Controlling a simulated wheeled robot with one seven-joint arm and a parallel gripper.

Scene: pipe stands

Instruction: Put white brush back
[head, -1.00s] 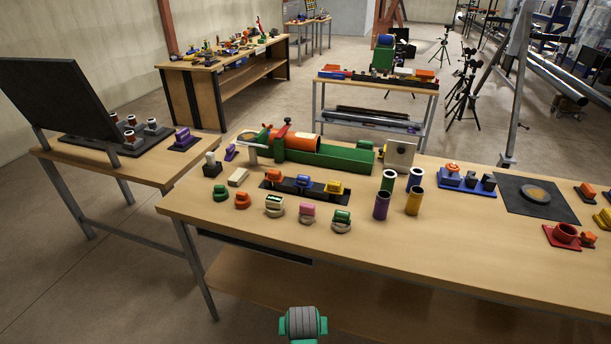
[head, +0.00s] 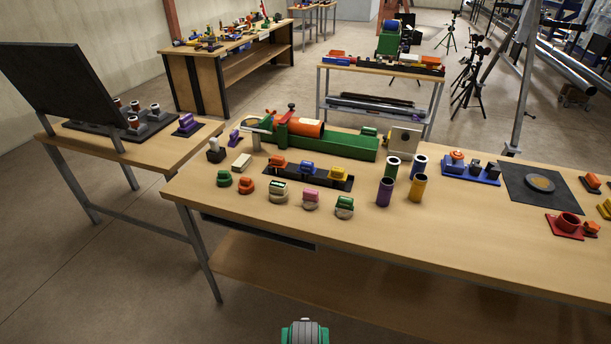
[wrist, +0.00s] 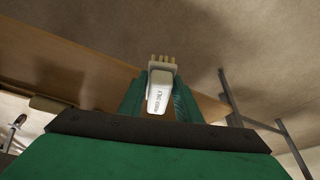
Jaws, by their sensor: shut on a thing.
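In the wrist view, a white brush (wrist: 158,92) with dark lettering on its side and pale bristle tufts at its far end sits between the green fingers of my gripper (wrist: 160,82). My gripper is shut on it. The fingers hide its sides. In the head view only a green and grey part of my arm shows at the bottom edge; the brush is out of sight there. On the workbench (head: 420,240), a black rack (head: 325,180) holds orange, blue and yellow pieces. A row of small coloured-top pieces stands in front of it.
A green machine with an orange cylinder (head: 308,128) stands behind the rack. Upright tubes, including a purple one (head: 385,192), stand to the right. A side table with a dark panel (head: 60,95) is at left. The bench's front middle is clear.

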